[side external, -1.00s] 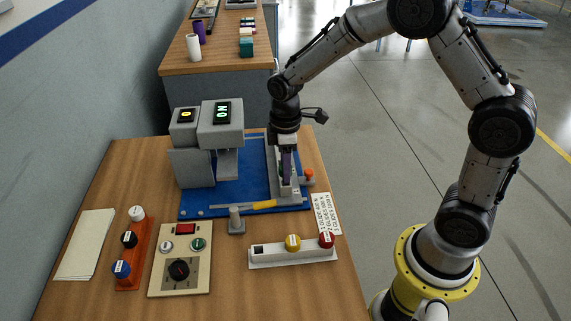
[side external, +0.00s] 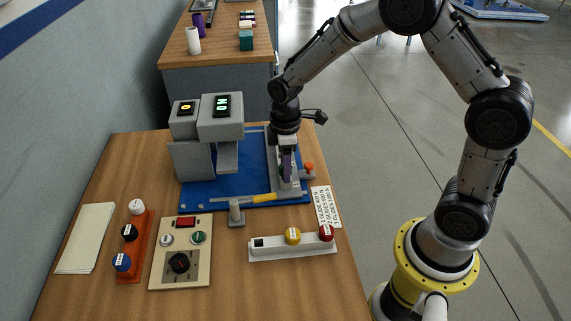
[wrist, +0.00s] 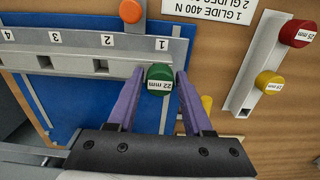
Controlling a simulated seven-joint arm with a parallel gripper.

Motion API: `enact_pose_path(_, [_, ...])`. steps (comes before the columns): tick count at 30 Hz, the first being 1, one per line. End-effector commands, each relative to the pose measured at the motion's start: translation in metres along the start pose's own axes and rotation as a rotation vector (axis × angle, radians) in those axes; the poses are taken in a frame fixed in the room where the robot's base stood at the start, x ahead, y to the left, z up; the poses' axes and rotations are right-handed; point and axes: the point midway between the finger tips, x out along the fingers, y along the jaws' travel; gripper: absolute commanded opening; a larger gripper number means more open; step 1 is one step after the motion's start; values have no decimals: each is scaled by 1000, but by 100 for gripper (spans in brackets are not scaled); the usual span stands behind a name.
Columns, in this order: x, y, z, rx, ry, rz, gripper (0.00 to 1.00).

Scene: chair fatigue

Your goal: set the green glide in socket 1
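The green glide (wrist: 160,77), marked 22 mm, is between the purple fingertips of my gripper (wrist: 161,76) in the wrist view, with a finger against each side. It is at the end of the grey rail (wrist: 75,64) marked 1, over the place of socket 1. The glide hides that socket, and I cannot tell whether it is seated. The square sockets by marks 2 and 3 look empty. In the side view my gripper (side external: 287,165) points down at the rail on the blue base, and the glide cannot be made out there.
An orange knob (side external: 309,168) sits close to the right of my gripper. A white holder (side external: 270,246) carries a yellow glide (side external: 293,236) and a red glide (side external: 327,232). The grey press (side external: 220,130) stands left of the rail. A yellow-handled tool (side external: 258,198) lies in front.

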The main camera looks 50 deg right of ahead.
Motion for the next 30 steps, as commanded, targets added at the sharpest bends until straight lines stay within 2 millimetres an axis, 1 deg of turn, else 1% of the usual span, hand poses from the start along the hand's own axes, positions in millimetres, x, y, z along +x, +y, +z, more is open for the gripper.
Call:
enact_pose_path(1, [0,0,0,0,0,0,62])
enact_pose_path(3, [0,0,0,0,0,0,74])
enact_pose_path(12, [-1,0,0,0,0,0,75])
enact_pose_path(16, [-9,0,-1,0,2,2,75])
enact_pose_path(20, [-30,1,-1,0,4,4,75])
enact_pose_path(30, [-103,1,-1,0,4,3,75])
